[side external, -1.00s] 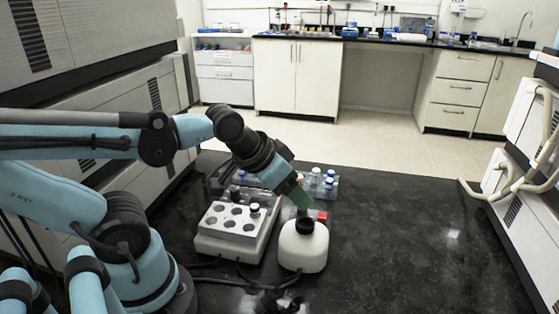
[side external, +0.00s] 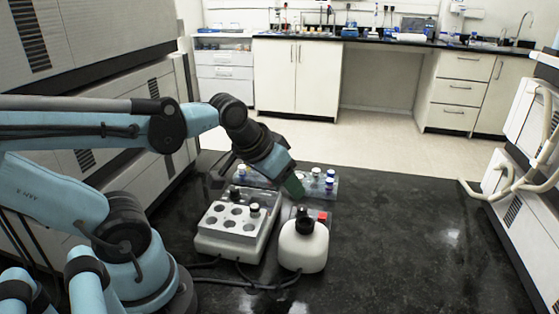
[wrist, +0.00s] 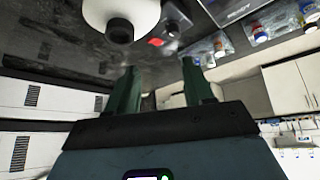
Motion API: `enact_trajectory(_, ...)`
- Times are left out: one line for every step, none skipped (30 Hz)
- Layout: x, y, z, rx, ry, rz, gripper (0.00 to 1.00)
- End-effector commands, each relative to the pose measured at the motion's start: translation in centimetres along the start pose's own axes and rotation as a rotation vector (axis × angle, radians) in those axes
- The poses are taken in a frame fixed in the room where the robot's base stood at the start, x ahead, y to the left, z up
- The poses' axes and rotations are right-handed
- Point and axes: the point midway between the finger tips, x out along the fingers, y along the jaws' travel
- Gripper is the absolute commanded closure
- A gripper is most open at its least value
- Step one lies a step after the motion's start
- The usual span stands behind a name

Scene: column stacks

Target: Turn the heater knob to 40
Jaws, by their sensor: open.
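My gripper (side external: 293,188) is raised behind the white rounded device with a black top (side external: 303,246) in the side view. Its two green fingers (wrist: 160,68) are apart and empty in the wrist view. The likely heater is a white base with a metal block of round wells (side external: 232,220), to the left of the white device. A few dark-capped vials stand in or at the block. I cannot make out a knob, its scale or its setting in either view. The white device also shows at the top of the wrist view (wrist: 118,14).
A clear rack with blue- and white-capped vials (side external: 329,183) stands just behind my gripper. A small red object (side external: 322,217) lies beside the white device. Dark cables (side external: 240,279) run along the black bench. The bench to the right (side external: 420,240) is clear.

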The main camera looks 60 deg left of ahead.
Motion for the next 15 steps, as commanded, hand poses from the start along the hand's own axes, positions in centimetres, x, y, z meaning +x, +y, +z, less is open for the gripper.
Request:
enact_trajectory(-0.2,-1.6,-0.6,-0.113,-0.04,-0.034,0.48)
enact_trajectory(-0.4,-2.5,-0.8,-0.191,-0.069,-0.056,0.48)
enact_trajectory(-0.7,-4.0,-1.1,-0.309,-0.11,-0.089,0.48)
enact_trajectory(-0.9,-5.1,-1.3,-0.401,-0.141,-0.115,0.48)
enact_trajectory(-1.2,-6.3,-1.4,-0.494,-0.172,-0.143,0.48)
enact_trajectory(-1.6,-7.7,-1.5,-0.619,-0.211,-0.18,0.48)
enact_trajectory(-1.9,-8.8,-1.5,-0.709,-0.238,-0.208,0.48)
enact_trajectory(-2.2,-9.8,-1.5,-0.796,-0.264,-0.236,0.48)
enact_trajectory(-2.6,-11.1,-1.4,-0.906,-0.296,-0.271,0.48)
enact_trajectory(-2.9,-12.0,-1.4,-0.983,-0.317,-0.297,0.48)
enact_trajectory(-3.2,-12.8,-1.3,-1.053,-0.337,-0.321,0.48)
enact_trajectory(-3.5,-13.7,-1.2,-1.136,-0.359,-0.349,0.48)
enact_trajectory(-3.8,-14.2,-1.1,-1.189,-0.373,-0.368,0.48)
enact_trajectory(-4.0,-14.8,-1.0,-1.236,-0.385,-0.385,0.48)
enact_trajectory(-4.2,-15.3,-0.9,-1.287,-0.399,-0.404,0.48)
